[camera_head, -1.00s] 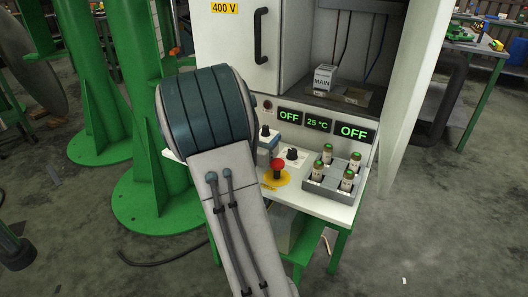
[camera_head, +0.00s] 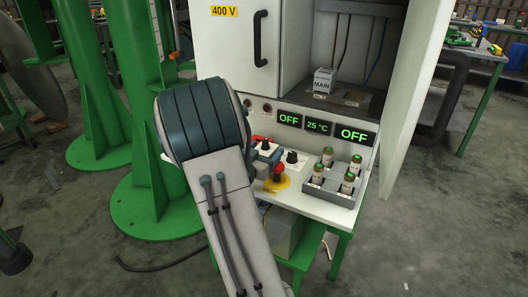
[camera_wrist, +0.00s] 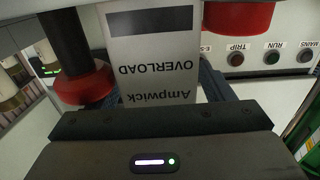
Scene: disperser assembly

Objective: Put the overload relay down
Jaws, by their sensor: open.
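The overload relay (camera_wrist: 152,50) is a pale block with the printed words "Ampwick OVERLOAD", upside down in the wrist view. It stands between the dark fingers of my gripper (camera_wrist: 155,78). My gripper is open around it; the finger on the right shows beside the block and the other is mostly hidden. Its underside is hidden, so I cannot tell what it rests on. In the head view my arm hides most of the gripper, which is over the left part of the white panel table (camera_head: 318,208).
A red button (camera_wrist: 238,14) and labelled lamps (camera_wrist: 272,57) are close by. A red round part (camera_wrist: 82,84) with a black stem stands beside the relay. A grey tray (camera_head: 318,190) holds several cylinders. The MAIN block (camera_head: 323,82) stands in the cabinet.

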